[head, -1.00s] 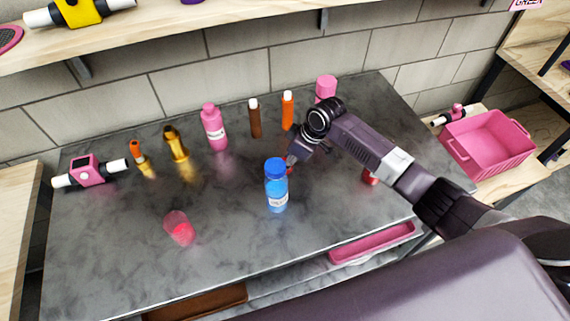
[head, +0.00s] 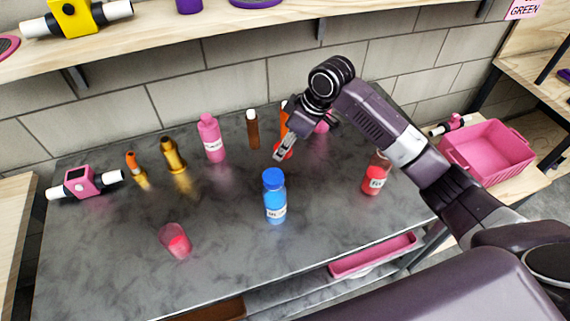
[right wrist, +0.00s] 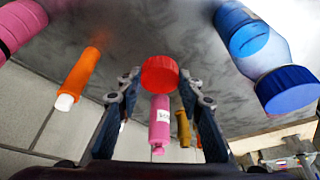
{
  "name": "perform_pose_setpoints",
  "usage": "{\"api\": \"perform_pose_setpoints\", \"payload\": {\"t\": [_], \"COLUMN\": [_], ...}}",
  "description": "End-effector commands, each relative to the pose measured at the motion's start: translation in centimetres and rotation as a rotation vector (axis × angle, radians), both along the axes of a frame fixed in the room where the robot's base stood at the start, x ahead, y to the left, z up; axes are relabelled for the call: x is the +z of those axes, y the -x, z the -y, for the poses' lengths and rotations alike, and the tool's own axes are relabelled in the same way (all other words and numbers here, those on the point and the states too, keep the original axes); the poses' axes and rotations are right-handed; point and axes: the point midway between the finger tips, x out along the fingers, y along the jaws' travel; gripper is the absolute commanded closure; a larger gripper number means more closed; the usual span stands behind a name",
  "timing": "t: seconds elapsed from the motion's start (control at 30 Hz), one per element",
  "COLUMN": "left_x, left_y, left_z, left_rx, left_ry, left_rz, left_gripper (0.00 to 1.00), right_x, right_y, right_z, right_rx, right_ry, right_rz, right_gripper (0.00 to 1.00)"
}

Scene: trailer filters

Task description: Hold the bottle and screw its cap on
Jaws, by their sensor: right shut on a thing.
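My right gripper (head: 281,155) is shut on a red cap (head: 289,150), above the middle of the table behind the blue bottle. In the right wrist view the red cap (right wrist: 160,75) sits between the two fingertips. A clear bottle of red liquid with a white label (head: 375,180) stands upright at the right of the table, partly beside my arm; its top appears uncapped. A blue bottle (head: 275,206) with a blue cap stands upright in front of the gripper; its blue cap also shows in the right wrist view (right wrist: 288,90). My left gripper is not in view.
Pink (head: 211,138), gold (head: 173,155), brown (head: 253,130) and orange bottles stand along the back. A clear cup with red contents (head: 175,241) is at front left, and a pink-and-white device (head: 85,182) at far left.

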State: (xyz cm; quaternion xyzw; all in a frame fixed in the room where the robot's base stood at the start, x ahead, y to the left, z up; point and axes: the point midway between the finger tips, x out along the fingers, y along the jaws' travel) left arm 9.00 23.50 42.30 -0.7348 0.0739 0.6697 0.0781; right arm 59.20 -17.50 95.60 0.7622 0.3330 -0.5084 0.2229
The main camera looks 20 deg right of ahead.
Motion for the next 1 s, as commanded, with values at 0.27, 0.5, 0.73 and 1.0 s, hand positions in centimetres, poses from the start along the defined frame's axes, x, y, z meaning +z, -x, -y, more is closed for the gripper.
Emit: {"api": "perform_pose_setpoints", "payload": {"t": [0.27, 0.5, 0.73, 1.0], "left_x": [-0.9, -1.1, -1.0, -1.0], "left_y": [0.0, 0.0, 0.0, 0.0], "left_z": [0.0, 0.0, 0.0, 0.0], "left_rx": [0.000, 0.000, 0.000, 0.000], "left_ry": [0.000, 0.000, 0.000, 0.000], "left_rz": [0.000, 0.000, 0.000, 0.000], "left_gripper": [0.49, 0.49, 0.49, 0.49], "right_x": [6.0, 7.8, 7.8, 8.2], "right_y": [-0.1, 0.0, 0.0, 0.2], "right_z": [0.0, 0.0, 0.0, 0.0], "right_rx": [0.000, -0.001, -0.001, -0.024], "right_ry": [0.000, -0.001, 0.000, 0.005], "right_rz": [0.001, -0.001, -0.002, 0.000], "right_gripper": [0.76, 0.76, 0.76, 0.76]}}
